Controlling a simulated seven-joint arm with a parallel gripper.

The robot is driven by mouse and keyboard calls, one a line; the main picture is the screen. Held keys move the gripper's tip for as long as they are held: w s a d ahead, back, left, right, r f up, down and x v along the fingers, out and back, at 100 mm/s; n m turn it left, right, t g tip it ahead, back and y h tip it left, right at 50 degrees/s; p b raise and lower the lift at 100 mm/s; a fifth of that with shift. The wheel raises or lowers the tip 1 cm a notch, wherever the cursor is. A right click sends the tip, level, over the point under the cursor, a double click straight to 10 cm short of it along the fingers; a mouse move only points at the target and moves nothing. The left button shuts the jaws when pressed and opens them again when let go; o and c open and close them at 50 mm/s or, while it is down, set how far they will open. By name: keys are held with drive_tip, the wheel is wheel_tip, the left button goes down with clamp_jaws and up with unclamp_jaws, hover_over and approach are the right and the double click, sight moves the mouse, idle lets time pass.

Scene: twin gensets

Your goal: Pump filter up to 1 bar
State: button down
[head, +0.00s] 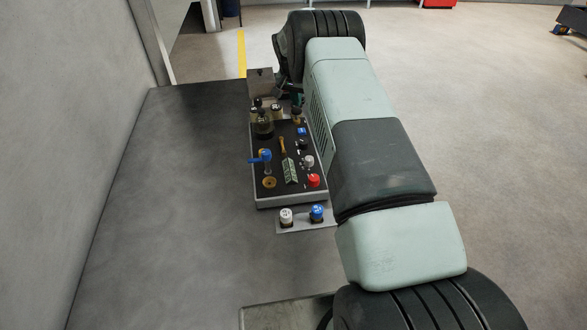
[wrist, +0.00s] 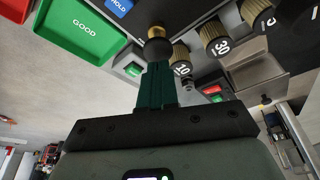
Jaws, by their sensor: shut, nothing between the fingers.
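A dark control panel (head: 262,190) stands on the bench with small fittings on it. A blue-handled valve (head: 262,157), a brass round fitting (head: 269,182) and a brass-coloured lever (head: 283,146) sit on it. A dark rounded body (head: 263,124) stands at its far left; I cannot tell if it is the filter. No pressure reading is legible. My gripper (wrist: 158,70) has its teal fingers together and empty, tips at or just below a brass knob (wrist: 158,46) in the wrist view; contact is unclear. In the head view my gripper (head: 298,98) is at the panel's far end, partly hidden.
A red button (head: 314,180) is on the panel's right. White (head: 286,215) and blue (head: 317,212) knobs stand in front. The wrist view shows a green GOOD tray (wrist: 84,27), numbered knobs (wrist: 217,38) and a red-green switch box (wrist: 212,93). The bench's left is clear.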

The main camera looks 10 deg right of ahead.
sight(297, 110)
drive_tip(key=shift+f, duration=0.15)
idle(1.8)
drive_tip(key=shift+f, duration=0.15)
idle(0.3)
drive_tip(key=shift+f, duration=1.55)
drive_tip(key=shift+r, duration=1.65)
drive_tip(key=shift+f, duration=0.1)
drive_tip(key=shift+r, duration=2.15)
